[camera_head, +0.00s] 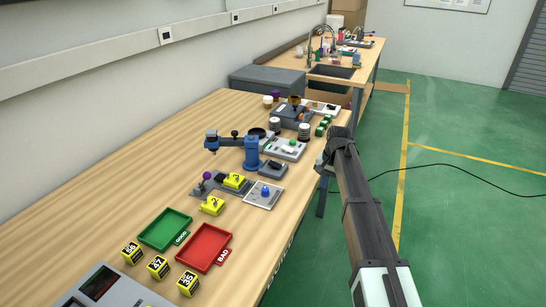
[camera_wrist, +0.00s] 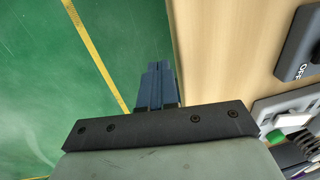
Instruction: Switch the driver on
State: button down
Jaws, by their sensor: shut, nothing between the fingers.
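A dark switch box (camera_head: 273,168) lies on the table beside the blue post of a blue and black device (camera_head: 240,140), perhaps the driver. In the wrist view a dark box (camera_wrist: 299,45) with the white letters "OFF" shows at the right edge, cut off by the frame; it looks like the same box. My gripper (camera_head: 322,168) is at the table's right edge, to the right of the switch box and apart from it. In the wrist view its blue-grey fingers (camera_wrist: 156,70) are together and empty, over the table edge and green floor.
A grey unit with a green button (camera_head: 286,148) stands just behind the switch box; it also shows in the wrist view (camera_wrist: 290,118). Green (camera_head: 157,239) and red (camera_head: 187,259) trays and yellow numbered blocks (camera_head: 158,267) lie nearer. Floor to the right is clear except a cable.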

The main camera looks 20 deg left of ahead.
jog(key=w+a+r, duration=0.2)
jog(key=a+r, duration=0.8)
notch_tip(320, 180, up, 9)
send_over(271, 162)
jog(key=d, duration=0.4)
jog(key=shift+a+f+y, duration=0.1)
jog(key=shift+a+y, duration=0.05)
jog(key=shift+y, duration=0.25)
jog(key=shift+f, duration=0.15)
jog(key=x, duration=1.3)
jog(key=shift+a+f, duration=0.1)
jog(key=shift+f, duration=0.3)
jog(key=shift+w, duration=0.1)
